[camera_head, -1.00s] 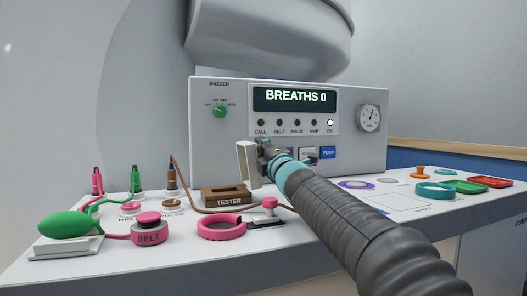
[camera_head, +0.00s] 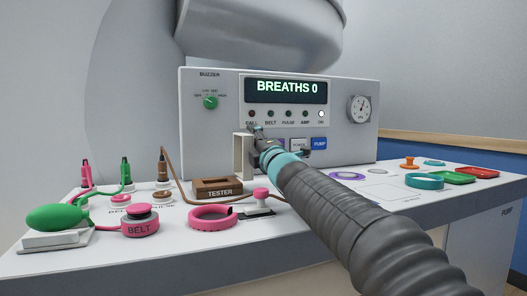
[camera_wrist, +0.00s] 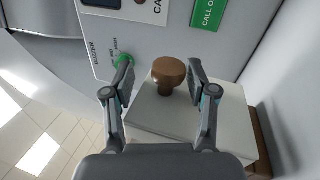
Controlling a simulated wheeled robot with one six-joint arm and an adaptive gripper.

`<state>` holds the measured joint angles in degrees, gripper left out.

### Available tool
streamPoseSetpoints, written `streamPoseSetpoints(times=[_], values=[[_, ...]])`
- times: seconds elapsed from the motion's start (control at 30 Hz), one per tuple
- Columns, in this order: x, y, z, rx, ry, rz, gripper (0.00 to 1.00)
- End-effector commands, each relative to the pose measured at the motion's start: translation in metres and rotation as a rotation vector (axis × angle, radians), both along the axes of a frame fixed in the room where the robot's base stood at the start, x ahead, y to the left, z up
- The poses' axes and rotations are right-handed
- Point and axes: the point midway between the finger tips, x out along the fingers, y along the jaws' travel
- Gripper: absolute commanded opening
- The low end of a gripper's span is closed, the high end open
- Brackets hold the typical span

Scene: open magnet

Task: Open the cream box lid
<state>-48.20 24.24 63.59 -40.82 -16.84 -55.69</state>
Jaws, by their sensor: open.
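In the wrist view, a brown round knob (camera_wrist: 168,72) stands on a pale cream flat top (camera_wrist: 222,118), which I take to be the cream box lid. My gripper (camera_wrist: 163,86) is open, with one finger on each side of the knob. I cannot tell whether either finger touches it. In the head view, a cream upright piece (camera_head: 239,156) shows beside my gripper (camera_head: 257,140), just above the brown tester block (camera_head: 219,191). My arm and gripper hide much of that spot, and the knob is not clear there.
The console (camera_head: 225,125) with its dials stands close behind my gripper. A pink ring (camera_head: 212,217), a belt button (camera_head: 140,222) and a green bulb (camera_head: 57,217) lie at the front left. Coloured trays (camera_head: 472,172) lie at the right. My arm crosses the front right.

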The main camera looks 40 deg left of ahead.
Motion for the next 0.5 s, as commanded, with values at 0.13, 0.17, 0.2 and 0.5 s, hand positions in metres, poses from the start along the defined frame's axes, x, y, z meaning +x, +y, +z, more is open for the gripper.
streamPoseSetpoints(times=[0.13,0.17,0.2,0.5], values=[[-0.009,-0.015,-0.003,0.000,0.000,0.000,0.57],[-0.011,-0.018,-0.005,0.001,0.001,-0.001,0.57],[-0.014,-0.023,-0.006,0.001,0.000,-0.002,0.57],[-0.037,-0.064,-0.019,0.001,0.000,-0.002,0.57]])
